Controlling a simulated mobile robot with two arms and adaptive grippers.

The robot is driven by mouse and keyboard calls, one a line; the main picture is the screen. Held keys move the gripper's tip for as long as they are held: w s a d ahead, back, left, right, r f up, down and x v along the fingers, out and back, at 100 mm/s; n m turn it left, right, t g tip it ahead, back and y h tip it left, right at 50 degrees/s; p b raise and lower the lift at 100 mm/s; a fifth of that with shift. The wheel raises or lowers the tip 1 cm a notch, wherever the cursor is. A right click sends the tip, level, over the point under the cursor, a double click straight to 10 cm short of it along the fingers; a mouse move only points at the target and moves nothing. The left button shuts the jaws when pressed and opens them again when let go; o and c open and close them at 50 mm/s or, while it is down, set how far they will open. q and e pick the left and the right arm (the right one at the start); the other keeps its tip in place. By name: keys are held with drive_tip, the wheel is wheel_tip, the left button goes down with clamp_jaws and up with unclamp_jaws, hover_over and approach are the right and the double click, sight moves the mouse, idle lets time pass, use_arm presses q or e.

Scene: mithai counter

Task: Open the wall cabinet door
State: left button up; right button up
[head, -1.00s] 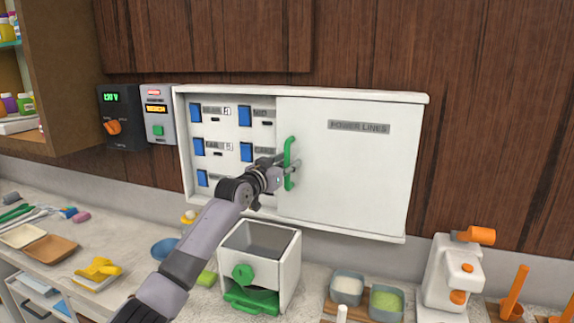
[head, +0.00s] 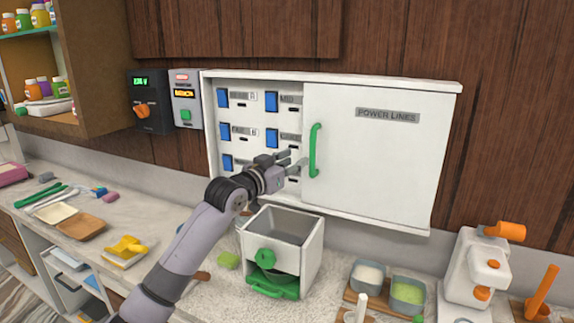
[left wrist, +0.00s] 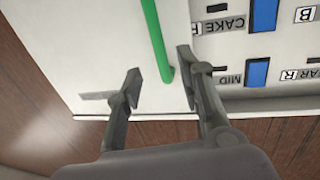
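The white wall cabinet (head: 256,80) hangs on the wood wall. Its left part is uncovered and shows blue switches with labels. A flat white door (head: 380,170) marked "POWER LINES" covers the right part. A green vertical handle (head: 314,150) is on the door's left edge. My left gripper (head: 297,160) is open just left of the handle's lower half, with nothing held. In the left wrist view, the handle (left wrist: 157,40) appears between the spread fingertips (left wrist: 158,68), and I see no firm contact. My right gripper is not in view.
A white box with a green knob (head: 298,262) stands on the counter below the cabinet. Bowls (head: 408,291) and a white and orange machine (head: 472,268) are at right. Trays (head: 80,227) lie at left. An open shelf (head: 95,70) is at upper left.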

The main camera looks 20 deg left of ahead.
use_arm(q)
drive_tip(key=shift+v, duration=1.15)
